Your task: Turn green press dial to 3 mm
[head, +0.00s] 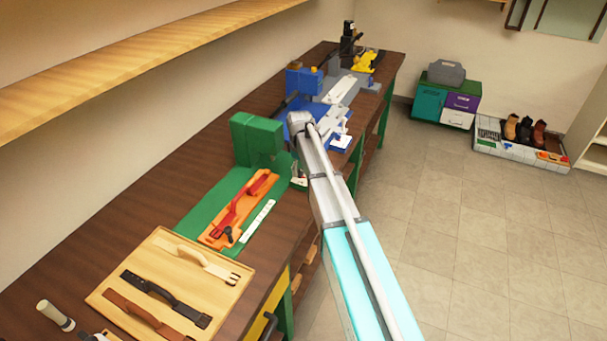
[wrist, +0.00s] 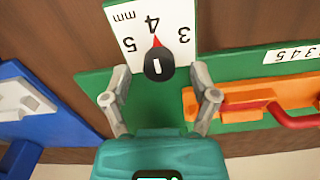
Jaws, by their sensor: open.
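The green press (head: 256,140) stands on the bench in the head view, and its green base (wrist: 160,105) shows in the wrist view. Its dial (wrist: 158,66) is a black knob with a white line and a red pointer. The white scale plate (wrist: 183,15) appears upside down, marked 3, 4, 5 and mm. The red pointer points at about the 4. My gripper (wrist: 160,70) is open, with one grey finger on each side of the knob and visible gaps to both. In the head view my arm hides the dial.
An orange fixture with a red handle (head: 235,207) lies on the green base, close by the right finger in the wrist view (wrist: 255,102). A blue press (head: 303,82) stands farther along the bench. A wooden board with straps (head: 160,240) lies nearer.

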